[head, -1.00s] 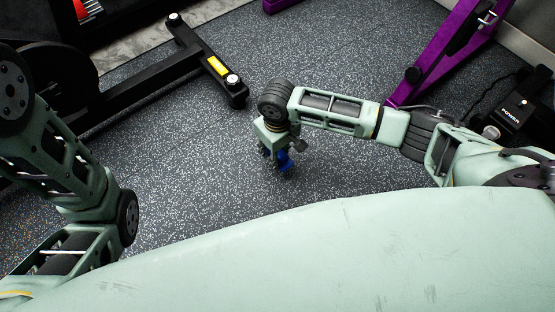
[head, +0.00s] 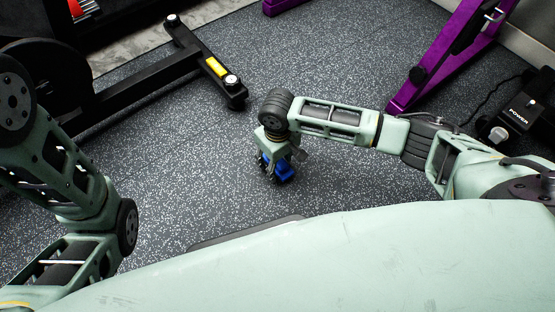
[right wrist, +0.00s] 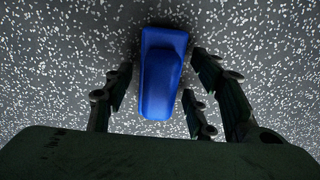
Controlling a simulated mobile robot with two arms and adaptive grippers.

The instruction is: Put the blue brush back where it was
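The blue brush (head: 283,171) is below my right gripper (head: 281,165), over the speckled floor in the middle of the head view. In the right wrist view, the brush (right wrist: 162,72) lies lengthwise between the fingers of my right gripper (right wrist: 160,88). The fingers stand apart on both sides of it, with a gap showing on the left. The brush appears to rest on the floor, though the gripper partly hides it in the head view. My left arm is at the left of the head view; its gripper is out of sight.
A black equipment frame with a yellow label (head: 216,67) stands at the upper left. A purple metal frame (head: 445,55) and a black box marked POWER (head: 519,112) are at the right. The speckled floor (head: 200,165) around the brush is clear.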

